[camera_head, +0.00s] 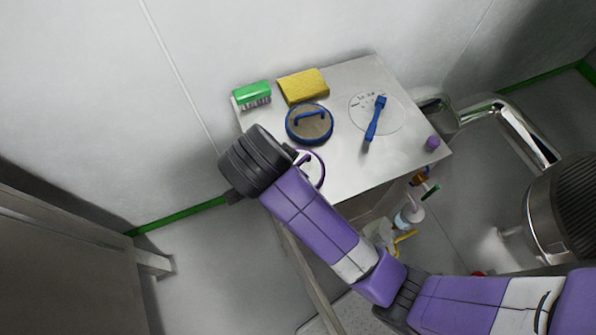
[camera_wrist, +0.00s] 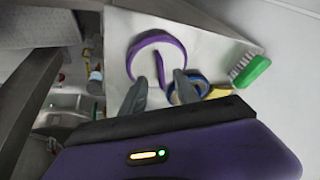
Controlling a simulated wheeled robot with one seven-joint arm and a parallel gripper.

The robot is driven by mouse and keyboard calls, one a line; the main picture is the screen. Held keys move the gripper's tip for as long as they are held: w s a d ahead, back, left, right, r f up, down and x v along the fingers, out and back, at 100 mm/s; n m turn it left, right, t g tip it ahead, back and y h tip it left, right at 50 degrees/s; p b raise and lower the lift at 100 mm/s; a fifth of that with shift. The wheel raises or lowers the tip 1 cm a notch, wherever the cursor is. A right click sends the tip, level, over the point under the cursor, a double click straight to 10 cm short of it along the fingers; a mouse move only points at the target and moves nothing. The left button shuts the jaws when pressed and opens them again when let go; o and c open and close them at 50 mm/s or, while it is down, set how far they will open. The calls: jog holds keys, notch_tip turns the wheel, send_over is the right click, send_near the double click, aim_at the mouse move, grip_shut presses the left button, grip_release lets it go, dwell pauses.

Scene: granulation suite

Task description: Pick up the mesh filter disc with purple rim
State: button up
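The mesh filter disc with purple rim (camera_head: 322,170) lies on the metal table (camera_head: 357,77), partly hidden by my arm in the head view. In the wrist view its purple rim (camera_wrist: 171,42) shows ahead of my fingers, with a purple bar-like handle across its middle. My gripper (camera_wrist: 159,79) is open and empty, its two grey fingers apart on either side of the handle's near end. I cannot tell the height of the fingertips above the disc. In the head view the fingers are mostly hidden behind my wrist.
A blue-rimmed disc (camera_head: 309,123) lies close to the purple one, near my right finger in the wrist view (camera_wrist: 194,78). A yellow sponge (camera_head: 303,86), green brush (camera_head: 252,93), blue tool (camera_head: 375,120) and purple ball (camera_head: 433,142) are also on the table. A wall stands behind.

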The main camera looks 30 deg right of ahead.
jog(key=shift+a+b+x, duration=0.15)
jog(key=shift+b+x, duration=0.7)
jog(key=shift+x, duration=0.2)
jog(key=shift+a+b+x, duration=0.2)
jog(key=shift+b+x, duration=0.6)
jog(key=shift+x, duration=0.25)
jog(key=shift+p+x, duration=0.3)
jog(key=shift+x, duration=0.75)
grip_shut()
